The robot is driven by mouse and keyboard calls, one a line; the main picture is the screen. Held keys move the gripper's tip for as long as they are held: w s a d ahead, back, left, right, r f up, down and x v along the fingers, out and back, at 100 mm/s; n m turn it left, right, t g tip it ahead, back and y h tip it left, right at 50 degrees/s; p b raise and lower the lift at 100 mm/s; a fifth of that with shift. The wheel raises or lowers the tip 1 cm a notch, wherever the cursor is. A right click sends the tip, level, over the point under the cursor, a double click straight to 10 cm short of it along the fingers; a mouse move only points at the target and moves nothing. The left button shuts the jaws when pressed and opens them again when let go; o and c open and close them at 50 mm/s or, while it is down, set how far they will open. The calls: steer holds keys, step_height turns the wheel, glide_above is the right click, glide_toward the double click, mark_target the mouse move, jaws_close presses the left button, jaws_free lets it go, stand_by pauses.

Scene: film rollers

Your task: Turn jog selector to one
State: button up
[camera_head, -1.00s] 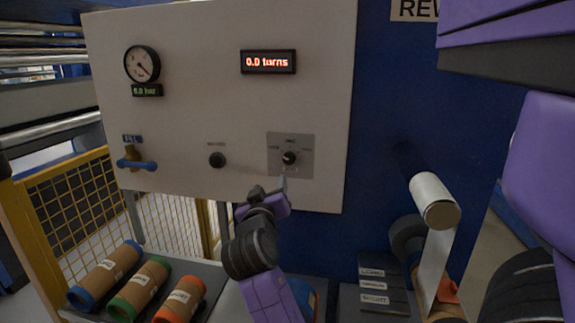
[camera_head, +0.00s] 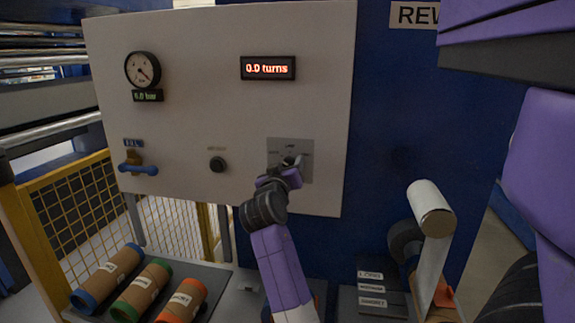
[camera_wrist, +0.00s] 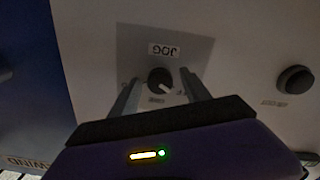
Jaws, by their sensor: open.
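The jog selector (camera_wrist: 160,78) is a round black knob with a pale pointer mark on a grey plate (camera_wrist: 135,45) labelled JOG. In the wrist view it lies between the two fingers of my gripper (camera_wrist: 161,88), which are apart. The pointer slants toward the lower right there. I cannot tell whether the fingers touch the knob. In the head view my gripper (camera_head: 286,166) is in front of the grey plate (camera_head: 305,172) and hides most of the knob. The small position labels around the knob are too blurred to read.
The white panel (camera_head: 200,100) also carries a gauge (camera_head: 142,70), a display (camera_head: 268,68) reading 0.0 turns, a black button (camera_head: 217,164) left of my gripper, and a blue-handled valve (camera_head: 138,168).

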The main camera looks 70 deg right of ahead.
jaws_close()
steer(key=shift+f+m+b, duration=0.15)
steer(key=shift+m+b, duration=0.15)
steer(key=shift+b, duration=0.3)
steer(key=m+b, duration=1.1)
steer(key=b, duration=0.3)
stand_by(0.4)
